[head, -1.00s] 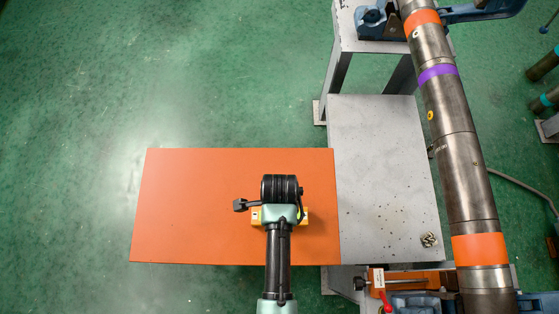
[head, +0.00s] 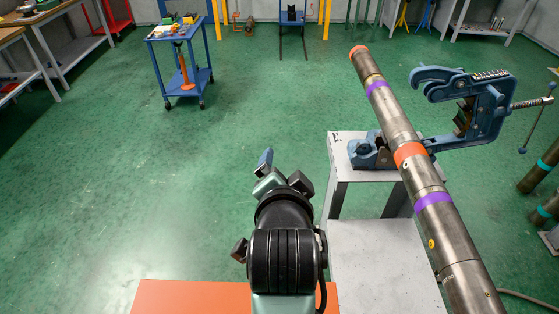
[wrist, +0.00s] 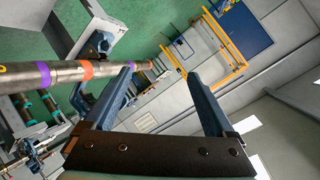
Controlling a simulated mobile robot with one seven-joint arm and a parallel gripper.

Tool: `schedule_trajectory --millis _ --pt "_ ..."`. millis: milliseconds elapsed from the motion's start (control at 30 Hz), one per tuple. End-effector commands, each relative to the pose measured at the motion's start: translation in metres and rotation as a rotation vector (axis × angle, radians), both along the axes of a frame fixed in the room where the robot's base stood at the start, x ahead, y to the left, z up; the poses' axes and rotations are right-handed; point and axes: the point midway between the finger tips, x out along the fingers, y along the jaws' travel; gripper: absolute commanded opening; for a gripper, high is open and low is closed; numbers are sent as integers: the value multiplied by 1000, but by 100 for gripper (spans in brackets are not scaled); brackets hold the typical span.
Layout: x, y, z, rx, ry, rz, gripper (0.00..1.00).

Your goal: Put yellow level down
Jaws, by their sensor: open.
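My gripper (head: 266,165) is raised and points away from the camera in the head view. In the wrist view its two blue fingers (wrist: 160,75) stand wide apart with nothing between them. The yellow level does not show in either current view. Only a strip of the orange tabletop (head: 190,296) shows at the bottom of the head view, partly covered by my arm, and no level is visible on that strip.
A long steel pipe (head: 431,190) with orange and purple bands runs along the right, by a blue vise (head: 480,110) and a grey stand (head: 368,250). A blue cart (head: 182,75) with small items stands farther back. The green floor between is open.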

Motion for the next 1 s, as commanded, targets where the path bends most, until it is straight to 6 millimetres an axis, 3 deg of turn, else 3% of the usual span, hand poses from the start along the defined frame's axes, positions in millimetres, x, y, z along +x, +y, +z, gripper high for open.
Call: schedule_trajectory --millis 33,133,200,300,400,500,600,1000 --pt "9 2 56 -86 -154 40 89" --pt "6 4 160 -278 -441 80 89" --pt "-9 5 228 -417 -630 75 89" --pt "-44 7 308 -597 -866 32 89" --pt "-82 8 364 -740 -1037 -36 89" --pt "-110 8 396 -831 -1142 -96 89" --pt "-124 8 409 -874 -1188 -127 89" --pt "-126 8 411 -883 -1194 -132 89"
